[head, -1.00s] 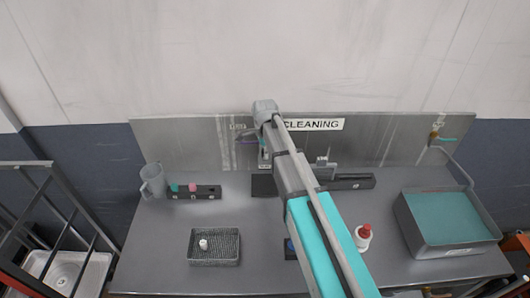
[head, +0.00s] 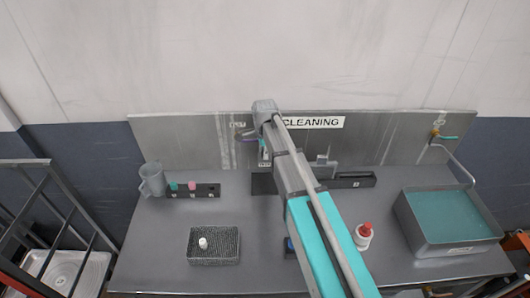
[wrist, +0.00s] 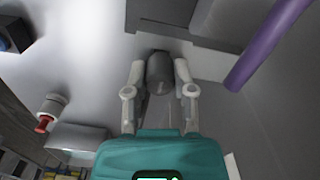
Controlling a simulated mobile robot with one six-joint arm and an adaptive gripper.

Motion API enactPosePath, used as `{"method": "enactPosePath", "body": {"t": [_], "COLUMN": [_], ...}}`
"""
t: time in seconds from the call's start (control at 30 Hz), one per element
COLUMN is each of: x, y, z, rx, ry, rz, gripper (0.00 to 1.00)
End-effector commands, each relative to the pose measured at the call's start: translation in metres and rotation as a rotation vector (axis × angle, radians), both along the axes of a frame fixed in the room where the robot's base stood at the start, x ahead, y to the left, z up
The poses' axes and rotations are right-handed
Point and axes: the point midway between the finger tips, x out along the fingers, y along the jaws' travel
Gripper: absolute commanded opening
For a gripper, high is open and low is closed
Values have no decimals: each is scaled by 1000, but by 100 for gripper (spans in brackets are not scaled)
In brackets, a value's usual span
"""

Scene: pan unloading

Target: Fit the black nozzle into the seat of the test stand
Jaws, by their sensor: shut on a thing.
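My gripper (head: 264,158) points down at the back of the bench, partly hidden by my own arm. In the wrist view its two pale fingers (wrist: 160,68) are shut on a dark cylinder, the black nozzle (wrist: 159,76). The nozzle's far end is close to a grey block with a dark lower edge (wrist: 180,30), which looks like part of the test stand. In the head view a dark base plate (head: 263,186) lies below the gripper. I cannot make out the seat, or whether the nozzle touches it.
A purple bar (wrist: 265,42) runs near the gripper on the right. A rack (head: 206,191) with teal and pink nozzles and a grey jug (head: 152,180) stand at left. A wire basket (head: 214,258), red-capped bottle (head: 363,238) and basin (head: 450,247) are in front and right.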

Motion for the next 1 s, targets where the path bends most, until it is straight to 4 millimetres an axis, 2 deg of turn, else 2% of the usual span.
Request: {"method": "enactPosePath", "body": {"t": [0.43, 0.47, 0.63, 0.67, 1.0], "x": [0, 0, 0, 0, 0], "y": [0, 0, 0, 0, 1], "z": [-3, -3, -3, -3, -3], "rx": [0, 0, 0, 0, 0], "ry": [0, 0, 0, 0, 0], "rz": [0, 0, 0, 1, 1], "gripper": [0, 39, 70, 73, 73]}}
